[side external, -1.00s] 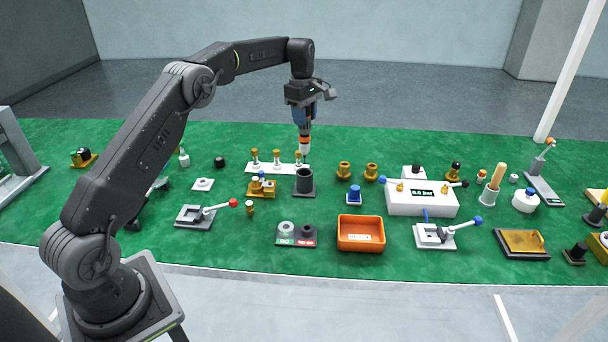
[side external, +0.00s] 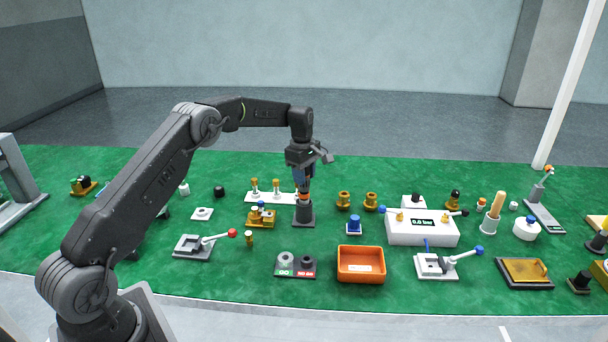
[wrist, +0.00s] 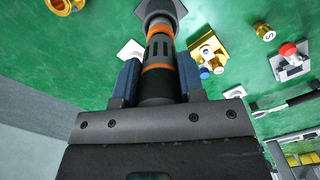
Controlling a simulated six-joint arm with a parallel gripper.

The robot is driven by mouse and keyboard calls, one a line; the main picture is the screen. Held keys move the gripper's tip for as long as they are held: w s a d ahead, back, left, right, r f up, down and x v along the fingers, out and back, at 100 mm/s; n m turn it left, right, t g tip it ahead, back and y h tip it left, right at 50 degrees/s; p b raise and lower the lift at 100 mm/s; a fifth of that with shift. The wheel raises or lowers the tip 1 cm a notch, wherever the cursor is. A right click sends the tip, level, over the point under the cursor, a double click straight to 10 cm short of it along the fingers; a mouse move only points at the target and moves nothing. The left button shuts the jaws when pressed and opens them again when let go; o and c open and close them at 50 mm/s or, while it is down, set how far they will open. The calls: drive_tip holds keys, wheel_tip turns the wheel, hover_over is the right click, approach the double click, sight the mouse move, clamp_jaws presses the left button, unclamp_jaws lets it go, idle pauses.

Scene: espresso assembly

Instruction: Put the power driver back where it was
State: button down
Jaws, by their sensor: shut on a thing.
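The power driver (side external: 303,196) is a dark cylinder with orange bands. It is upright, and its lower end appears to be in the mouth of the dark round stand (side external: 303,215) with a square base. How deep it sits is hidden. My gripper (side external: 303,180) is directly above the stand and shut on the driver's upper body. In the wrist view, the blue-grey fingers of my gripper (wrist: 157,78) press on both sides of the driver (wrist: 160,50), whose far end meets the dark stand (wrist: 160,10).
A white strip with brass parts (side external: 262,197) stands just left of the stand. A brass block (side external: 260,217) is close at the front left, and brass cups (side external: 343,200) are to the right. An orange bin (side external: 361,264) lies nearer the front. Green mat is bare behind the stand.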

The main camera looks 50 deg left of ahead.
drive_tip(key=shift+f, duration=0.1)
drive_tip(key=c, duration=0.7)
unclamp_jaws()
